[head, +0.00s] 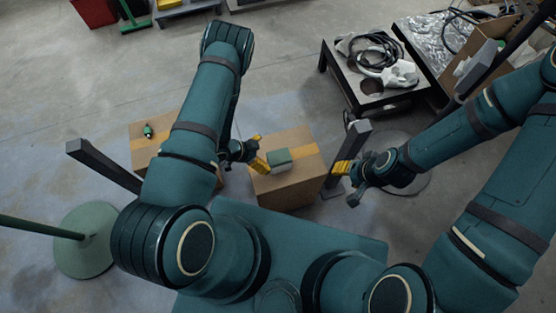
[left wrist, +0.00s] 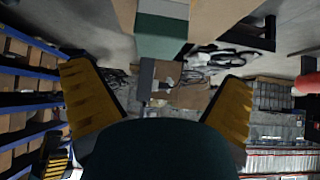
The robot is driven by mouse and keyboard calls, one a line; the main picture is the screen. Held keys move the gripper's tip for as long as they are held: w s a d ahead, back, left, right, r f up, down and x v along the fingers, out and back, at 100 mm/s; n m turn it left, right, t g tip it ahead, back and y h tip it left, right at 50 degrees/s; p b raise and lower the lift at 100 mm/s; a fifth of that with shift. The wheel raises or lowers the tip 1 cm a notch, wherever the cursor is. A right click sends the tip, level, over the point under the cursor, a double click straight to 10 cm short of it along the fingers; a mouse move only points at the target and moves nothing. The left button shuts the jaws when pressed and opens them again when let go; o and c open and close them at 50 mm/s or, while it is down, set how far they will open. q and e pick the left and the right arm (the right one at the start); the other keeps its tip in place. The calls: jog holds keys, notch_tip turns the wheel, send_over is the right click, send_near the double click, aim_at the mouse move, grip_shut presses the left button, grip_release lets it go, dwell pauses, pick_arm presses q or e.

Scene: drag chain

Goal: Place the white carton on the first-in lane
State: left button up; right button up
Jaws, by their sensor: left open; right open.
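A small carton (head: 279,160), green on top with a whitish side, sits on a large brown cardboard box (head: 300,190) with yellow tape. It is the only whitish carton I can make out. In the left wrist view the green and pale carton (left wrist: 161,30) is at the top centre, ahead of the spread fingers. My left gripper (head: 256,155) is open and empty, just left of the carton; contact cannot be told. My right gripper (head: 347,176) is open and empty, right of the large box. I cannot identify the first-in lane.
A second taped box (head: 139,128) at left bears a small green-and-black object (head: 148,131). Grey posts (head: 100,163) (head: 350,148) stand at either side. A black table (head: 372,88) with cables is at the back right. The floor behind is mostly clear.

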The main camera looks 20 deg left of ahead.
aim_at(276, 157)
pick_arm(q)
jog(key=b+x, duration=0.1)
jog(key=x, duration=0.7)
jog(key=shift+d+f, duration=0.15)
jog(key=shift+d, duration=0.05)
jog(key=c, duration=1.4)
